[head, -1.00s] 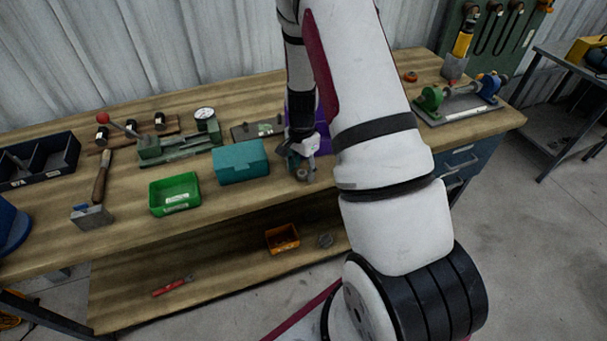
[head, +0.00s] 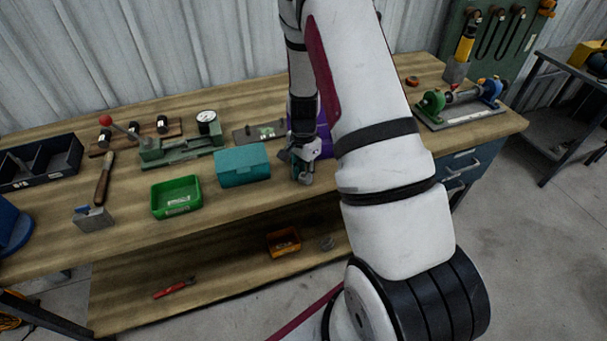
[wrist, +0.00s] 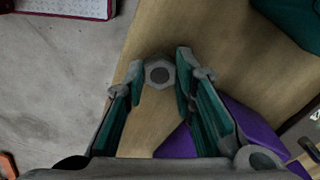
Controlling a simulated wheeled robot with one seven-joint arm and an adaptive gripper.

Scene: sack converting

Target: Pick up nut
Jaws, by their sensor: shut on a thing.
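The nut (wrist: 158,72) is a grey hexagonal piece with a dark round hole, seen in the wrist view between my fingertips. My gripper (wrist: 160,70) is shut on it, with one teal-and-grey finger on each side. In the head view my gripper (head: 303,176) points down near the front edge of the wooden workbench (head: 240,203), just right of the teal box. The nut cannot be made out there. I cannot tell whether it still touches the bench top.
The teal box (head: 241,166) stands close left of my gripper, with a green tray (head: 177,197) further left. A purple bin (wrist: 252,128) is close beside my fingers. An orange bin (head: 283,243) sits on the lower shelf. The front bench strip is mostly clear.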

